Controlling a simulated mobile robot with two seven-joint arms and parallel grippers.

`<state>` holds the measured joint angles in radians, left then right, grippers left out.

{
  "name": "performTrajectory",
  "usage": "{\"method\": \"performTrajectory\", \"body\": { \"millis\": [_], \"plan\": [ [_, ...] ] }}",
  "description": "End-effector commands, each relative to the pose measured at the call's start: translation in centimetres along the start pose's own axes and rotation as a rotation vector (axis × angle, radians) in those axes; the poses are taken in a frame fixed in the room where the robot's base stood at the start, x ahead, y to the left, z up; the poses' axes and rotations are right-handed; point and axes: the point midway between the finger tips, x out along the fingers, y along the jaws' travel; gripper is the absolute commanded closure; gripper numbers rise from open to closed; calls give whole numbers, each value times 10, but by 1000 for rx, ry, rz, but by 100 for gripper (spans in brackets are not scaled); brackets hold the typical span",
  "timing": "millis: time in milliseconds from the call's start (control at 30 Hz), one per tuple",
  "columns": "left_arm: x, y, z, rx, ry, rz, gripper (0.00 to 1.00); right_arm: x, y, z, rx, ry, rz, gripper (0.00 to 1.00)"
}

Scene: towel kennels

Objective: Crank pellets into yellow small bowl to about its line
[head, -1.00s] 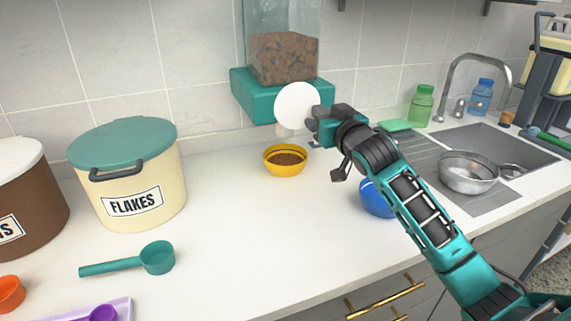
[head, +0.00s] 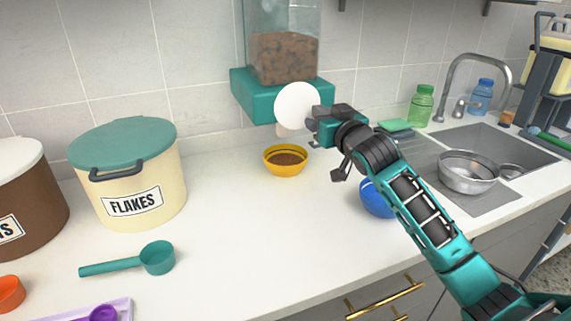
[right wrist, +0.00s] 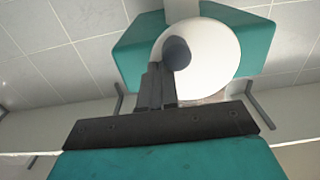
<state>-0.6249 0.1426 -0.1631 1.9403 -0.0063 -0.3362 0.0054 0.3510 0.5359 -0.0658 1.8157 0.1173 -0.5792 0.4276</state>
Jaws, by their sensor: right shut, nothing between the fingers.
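The yellow small bowl (head: 285,171) stands upright on the counter below the dispenser, with brown pellets (head: 286,159) inside. A dark line runs around its wall; the pellet surface sits below the rim, and I cannot tell exactly how it compares with the line. The teal dispenser (head: 252,98) on the wall has a clear hopper (head: 283,55) partly full of pellets and a white crank disc (head: 297,104). My right gripper (right wrist: 157,72) is shut and empty at the disc, its tips beside the dark crank knob (right wrist: 177,53). I cannot tell whether they touch. My left gripper is not in view.
A FLAKES bin (head: 130,175) and a teal scoop (head: 157,258) stand on the left. A blue bowl (head: 376,198) is partly behind my right arm. A metal pan (head: 468,172) is by the sink at right. The counter's middle is clear.

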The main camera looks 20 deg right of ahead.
Motion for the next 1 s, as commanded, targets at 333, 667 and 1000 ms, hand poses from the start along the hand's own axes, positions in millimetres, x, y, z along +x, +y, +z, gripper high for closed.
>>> {"method": "performTrajectory", "body": {
  "millis": [333, 667, 1000],
  "plan": [
    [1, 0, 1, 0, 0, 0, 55, 0, -3, 8, 2, -2, 0, 100],
    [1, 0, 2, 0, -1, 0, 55, 0, -4, 11, 0, -1, 0, 100],
    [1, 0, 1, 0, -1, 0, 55, 0, -10, 19, 1, -1, 0, 100]
  ]
}}
